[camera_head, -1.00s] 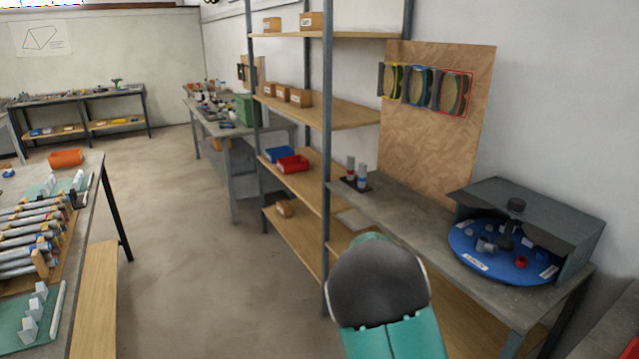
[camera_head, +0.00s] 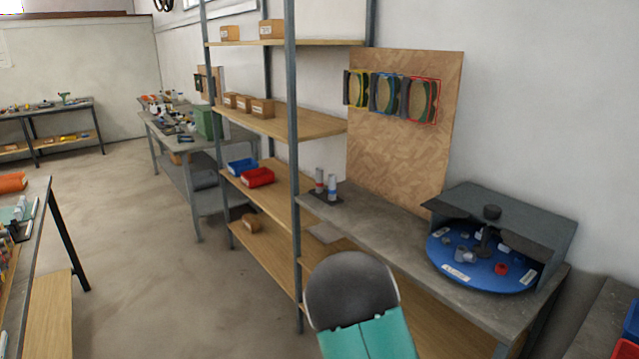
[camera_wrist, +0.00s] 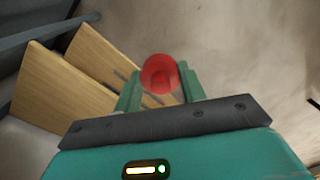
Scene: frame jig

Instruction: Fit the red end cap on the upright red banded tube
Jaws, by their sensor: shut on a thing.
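In the wrist view, my gripper (camera_wrist: 160,92) is shut on the red end cap (camera_wrist: 159,72), which sits between the green fingertips. In the head view, only my arm shows at the bottom, and the gripper and cap are out of sight. The upright red banded tube (camera_head: 319,181) stands on a small dark base at the left end of the grey bench (camera_head: 385,225). A blue banded tube (camera_head: 332,187) stands close beside it, to its right. My gripper is apart from both tubes.
A blue turntable (camera_head: 455,275) with small parts, one of them red (camera_head: 501,269), sits under a grey hood (camera_head: 505,210) at the bench's right. A shelf post (camera_head: 292,150) rises just left of the tubes. A pegboard (camera_head: 405,150) stands behind. Open floor (camera_head: 150,240) lies left.

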